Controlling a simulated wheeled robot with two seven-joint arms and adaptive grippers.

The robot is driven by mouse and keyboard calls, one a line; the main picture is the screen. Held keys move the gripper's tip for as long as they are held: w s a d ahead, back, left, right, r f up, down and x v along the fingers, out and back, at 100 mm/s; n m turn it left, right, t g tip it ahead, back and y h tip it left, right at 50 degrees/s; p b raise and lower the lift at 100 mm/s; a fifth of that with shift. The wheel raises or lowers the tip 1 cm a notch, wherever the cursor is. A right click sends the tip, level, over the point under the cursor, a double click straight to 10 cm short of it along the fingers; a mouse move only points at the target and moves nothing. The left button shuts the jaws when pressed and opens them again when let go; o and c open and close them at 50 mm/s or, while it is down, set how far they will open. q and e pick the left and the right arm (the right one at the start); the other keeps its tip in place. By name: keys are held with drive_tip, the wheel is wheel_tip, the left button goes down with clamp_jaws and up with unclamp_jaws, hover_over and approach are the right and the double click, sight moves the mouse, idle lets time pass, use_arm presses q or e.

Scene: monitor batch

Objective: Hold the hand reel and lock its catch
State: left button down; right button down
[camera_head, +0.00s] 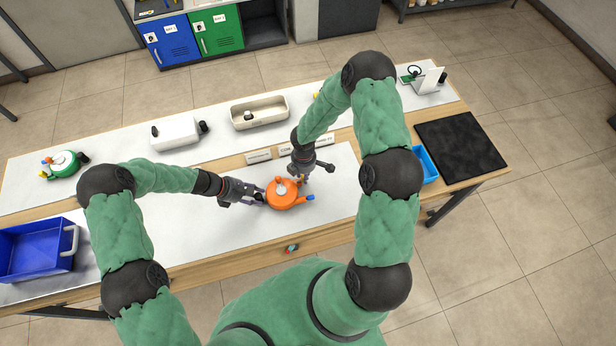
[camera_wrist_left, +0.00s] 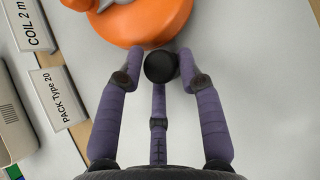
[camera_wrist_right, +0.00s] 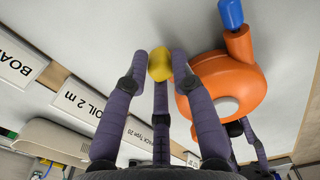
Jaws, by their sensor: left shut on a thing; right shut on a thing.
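The orange hand reel (camera_head: 284,194) lies on the white bench mat, with a grey hub and a blue tip (camera_head: 310,198) at its right. My left gripper (camera_head: 262,197) is at the reel's left side, shut on a black round knob (camera_wrist_left: 160,66) at the reel's rim. My right gripper (camera_head: 301,179) is at the reel's far right side, shut on a yellow knob (camera_wrist_right: 160,65) beside the orange body (camera_wrist_right: 225,88). How the yellow knob joins the reel is hidden. I cannot tell whether it is the catch, or whether it is locked.
A blue crate (camera_head: 38,250) stands at the left and a green reel (camera_head: 64,163) behind it. A white box (camera_head: 178,133) and a beige tray (camera_head: 259,112) stand at the back. Label plates (camera_head: 258,157) lie behind the reel. A black mat (camera_head: 460,146) is at the right.

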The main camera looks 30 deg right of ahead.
sight(302, 176)
drive_tip(key=shift+w+a, duration=0.1)
drive_tip(key=shift+a, duration=0.3)
drive_tip(key=c, duration=1)
unclamp_jaws()
drive_tip(key=shift+o, duration=0.2)
wheel_tip(302, 176, up, 12)
